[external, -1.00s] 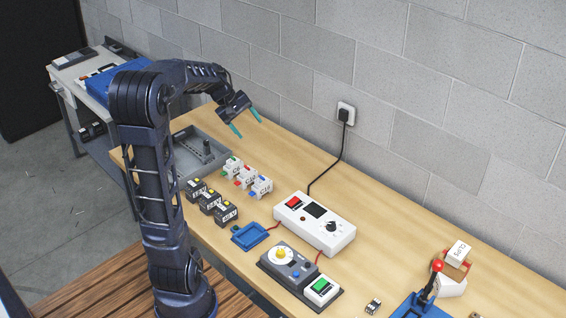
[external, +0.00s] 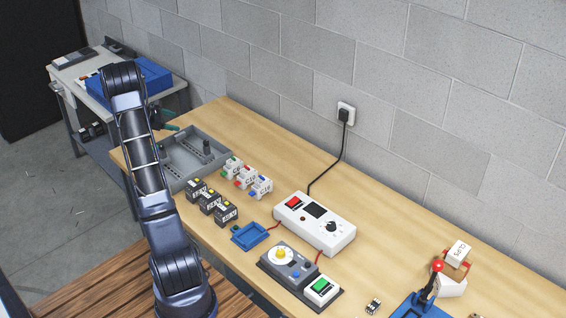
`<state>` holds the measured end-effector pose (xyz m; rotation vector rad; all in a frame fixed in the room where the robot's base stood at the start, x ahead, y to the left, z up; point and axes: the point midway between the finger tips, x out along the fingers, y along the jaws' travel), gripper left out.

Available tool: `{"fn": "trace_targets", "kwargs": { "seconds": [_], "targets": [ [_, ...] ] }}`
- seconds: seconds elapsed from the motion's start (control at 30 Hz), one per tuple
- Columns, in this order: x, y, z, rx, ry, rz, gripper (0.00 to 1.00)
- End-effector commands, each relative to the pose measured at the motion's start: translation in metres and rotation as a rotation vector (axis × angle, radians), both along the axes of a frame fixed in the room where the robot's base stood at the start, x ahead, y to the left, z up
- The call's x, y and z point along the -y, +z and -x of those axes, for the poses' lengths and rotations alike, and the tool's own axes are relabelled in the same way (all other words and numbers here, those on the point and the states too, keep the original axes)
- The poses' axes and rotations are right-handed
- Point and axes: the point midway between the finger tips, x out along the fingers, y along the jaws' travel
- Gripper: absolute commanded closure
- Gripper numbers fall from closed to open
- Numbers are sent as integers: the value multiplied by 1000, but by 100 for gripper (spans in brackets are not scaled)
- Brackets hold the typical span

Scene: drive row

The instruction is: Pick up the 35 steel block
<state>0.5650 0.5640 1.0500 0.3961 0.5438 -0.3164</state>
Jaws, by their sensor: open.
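My gripper (external: 169,121) is mostly hidden behind my arm. Its teal fingertips show near the far left corner of the wooden bench, beside the grey tray (external: 222,153), apart and with nothing seen between them. No block can be surely read as the 35 steel block. A small dark and pale metallic-looking piece (external: 373,306) lies at the bench's front, right of the gauge unit.
White modules (external: 246,178) stand behind the black blocks. A blue tray (external: 250,236), white control box (external: 334,235), gauge unit (external: 281,258) and red-knobbed lever (external: 438,267) line the bench. A side table (external: 65,73) holds a blue bin (external: 150,75). The bench's rear middle is clear.

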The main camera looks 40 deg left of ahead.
Motion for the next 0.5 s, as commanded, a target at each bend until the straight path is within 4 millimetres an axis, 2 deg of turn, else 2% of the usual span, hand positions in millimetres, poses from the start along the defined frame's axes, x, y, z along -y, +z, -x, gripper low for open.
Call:
{"fn": "trace_targets", "kwargs": {
  "seconds": [0.03, 0.1, 0.3, 0.4, 0.5],
  "targets": [
    [-24, -16, 17, 13, 58, 35, 35],
    [-54, -34, 38, 36, 136, 83, 35],
    [-129, -88, 107, 109, 352, 211, 35],
    [-154, -108, 136, 142, 432, 257, 35],
    [-171, -123, 158, 166, 489, 288, 35]
  ]
}}
